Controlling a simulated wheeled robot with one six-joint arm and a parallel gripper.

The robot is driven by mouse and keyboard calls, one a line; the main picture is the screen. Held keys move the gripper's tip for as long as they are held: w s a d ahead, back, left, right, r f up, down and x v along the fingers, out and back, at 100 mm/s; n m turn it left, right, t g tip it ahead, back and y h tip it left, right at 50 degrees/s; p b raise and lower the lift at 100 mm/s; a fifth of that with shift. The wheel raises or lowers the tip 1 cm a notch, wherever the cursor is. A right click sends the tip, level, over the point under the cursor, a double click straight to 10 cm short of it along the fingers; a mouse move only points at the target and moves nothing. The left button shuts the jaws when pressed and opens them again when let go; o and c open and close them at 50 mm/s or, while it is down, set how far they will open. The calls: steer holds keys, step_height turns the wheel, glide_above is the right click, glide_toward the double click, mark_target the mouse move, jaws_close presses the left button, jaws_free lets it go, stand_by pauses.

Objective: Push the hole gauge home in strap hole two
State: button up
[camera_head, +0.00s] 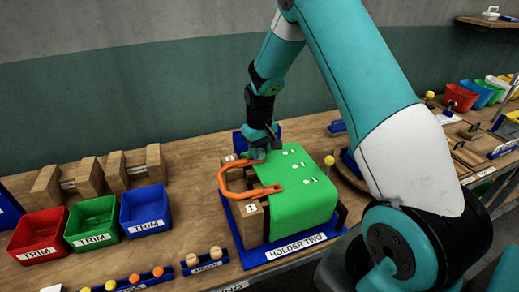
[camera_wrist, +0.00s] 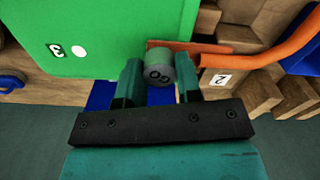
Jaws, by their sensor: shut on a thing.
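A green draped piece (camera_head: 290,195), which I take for the strap, lies over a holder (camera_head: 290,252) labelled HOLDER TWO. Small white marks or holes show on its top. In the wrist view the green piece (camera_wrist: 85,25) carries a label 3 beside a white round spot. My gripper (camera_head: 259,152) is at the back left edge of the green piece. In the wrist view my gripper (camera_wrist: 159,82) is shut on a grey cylinder (camera_wrist: 159,72) with dark characters on its end, which looks like the hole gauge. Its far end and hole two are hidden.
An orange curved piece (camera_head: 226,182) loops beside the green one, near wooden blocks (camera_head: 250,222) labelled 1 and 2. Red (camera_head: 38,237), green (camera_head: 92,221) and blue (camera_head: 146,209) TRIM bins stand at left.

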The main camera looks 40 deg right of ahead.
steer(key=shift+f, duration=0.4)
steer(key=o, duration=1.1)
step_height(320, 180, up, 18)
steer(key=b, duration=0.4)
steer(key=shift+f+b, duration=0.25)
steer(key=shift+b, duration=0.05)
steer(key=s+a+n+y+b, duration=0.2)
steer(key=s+a+n, duration=0.2)
steer(key=s+a, duration=1.05)
steer(key=s+a+n, duration=0.1)
steer(key=s+a, duration=0.2)
steer(key=s, duration=0.1)
steer(key=s+a+f+n+y, duration=0.1)
steer(key=s+a, duration=0.2)
steer(key=s, duration=0.2)
steer(key=s+a+f+n+y, duration=0.1)
steer(key=s+a, duration=0.2)
steer(key=s, duration=0.1)
steer(key=shift+s+a, duration=0.35)
steer(key=shift+a, duration=0.05)
